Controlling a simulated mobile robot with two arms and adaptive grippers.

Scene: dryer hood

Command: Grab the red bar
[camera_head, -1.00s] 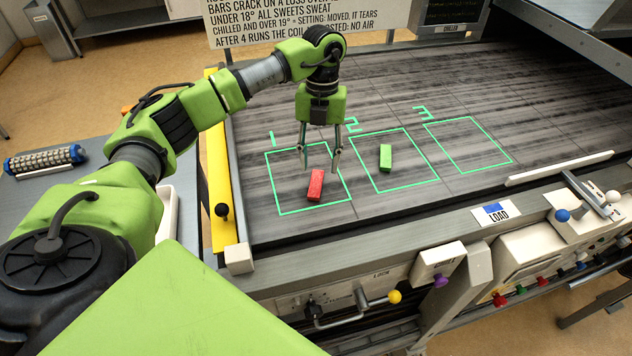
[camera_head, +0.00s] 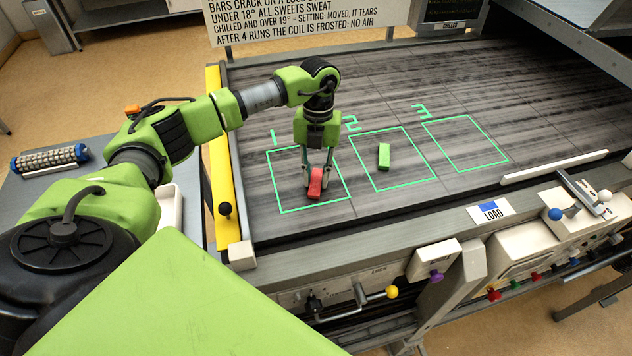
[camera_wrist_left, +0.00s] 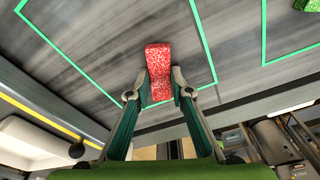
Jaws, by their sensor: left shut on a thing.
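The red bar (camera_head: 315,184) lies on the dark belt inside the green outline marked 1. It also shows in the left wrist view (camera_wrist_left: 159,68), between the two fingertips. My left gripper (camera_head: 317,189) reaches down from above and is shut on the red bar, one finger on each side. In the left wrist view the fingertips (camera_wrist_left: 160,88) press against the bar's near part, and its far end sticks out beyond them. My right gripper is not in view.
A green bar (camera_head: 384,155) lies in outline 2, right of the red bar. Outline 3 (camera_head: 465,144) is empty. A yellow rail (camera_head: 221,170) edges the belt at left. A front panel with knobs and a LOAD label (camera_head: 490,212) runs along the near side.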

